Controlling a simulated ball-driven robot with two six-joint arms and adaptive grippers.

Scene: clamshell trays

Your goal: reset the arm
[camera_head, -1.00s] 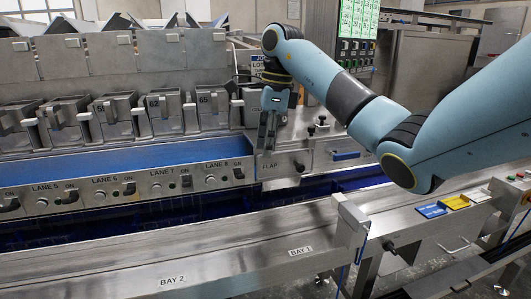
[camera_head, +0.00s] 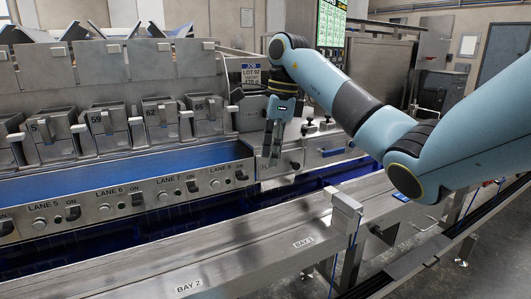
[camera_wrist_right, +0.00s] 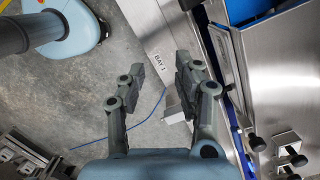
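My right arm reaches in from the right in the head view. Its gripper (camera_head: 275,152) points down in front of the steel panel at the right end of the lane row. In the right wrist view the two fingers of this gripper (camera_wrist_right: 160,78) stand apart with nothing between them. Below them lie the rail marked BAY 1 (camera_wrist_right: 160,50) and the grey floor. My left gripper is in neither view.
A steel machine with a blue belt (camera_head: 120,176), lane switches and numbered hoppers (camera_head: 160,120) fills the left. The steel rail (camera_head: 240,257) marked BAY 1 and BAY 2 runs along the front, with an upright bracket (camera_head: 346,204). Floor is open at lower right.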

